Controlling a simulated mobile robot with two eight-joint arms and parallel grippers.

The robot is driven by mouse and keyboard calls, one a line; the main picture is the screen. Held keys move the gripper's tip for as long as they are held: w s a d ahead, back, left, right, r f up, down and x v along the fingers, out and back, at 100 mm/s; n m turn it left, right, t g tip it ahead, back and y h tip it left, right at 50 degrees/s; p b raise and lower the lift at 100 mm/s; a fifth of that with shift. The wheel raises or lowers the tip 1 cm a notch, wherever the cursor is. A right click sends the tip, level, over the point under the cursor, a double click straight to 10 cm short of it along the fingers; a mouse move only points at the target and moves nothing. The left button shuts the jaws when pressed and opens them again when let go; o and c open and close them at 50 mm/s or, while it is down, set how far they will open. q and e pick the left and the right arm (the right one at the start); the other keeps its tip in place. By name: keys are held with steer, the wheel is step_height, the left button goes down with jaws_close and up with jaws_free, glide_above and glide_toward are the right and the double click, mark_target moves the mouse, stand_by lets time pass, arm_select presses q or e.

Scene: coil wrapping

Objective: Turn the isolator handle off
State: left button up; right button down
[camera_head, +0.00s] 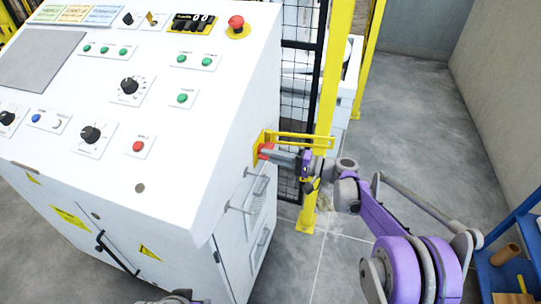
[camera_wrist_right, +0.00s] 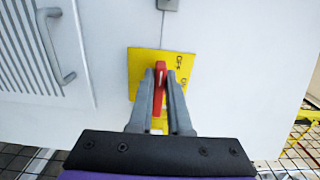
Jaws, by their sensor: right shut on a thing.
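The isolator handle is red and sits on a yellow plate on the right side of the white control cabinet. In the right wrist view the red handle (camera_wrist_right: 160,85) stands between my two grey fingers, lined up along them, with the yellow plate (camera_wrist_right: 142,62) behind it. My right gripper (camera_wrist_right: 161,72) is shut on the handle. In the head view my right gripper (camera_head: 272,153) reaches the yellow plate (camera_head: 258,142) from the right and hides most of the handle. My left gripper is not clearly in view; only a bit of arm shows at the bottom edge.
The white cabinet (camera_head: 180,185) carries buttons, knobs and a red emergency stop (camera_head: 236,22) on its sloped top. A yellow post (camera_head: 328,90) with black mesh fencing stands just behind my right gripper. A blue shelf (camera_head: 510,270) is at the lower right. Grey floor lies between.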

steer(key=c, duration=0.9)
jaws_free()
steer(key=shift+o, duration=0.2)
steer(key=shift+d, duration=0.1)
steer(key=v, duration=1)
steer(key=shift+s+d, duration=0.15)
steer(key=shift+d, duration=0.2)
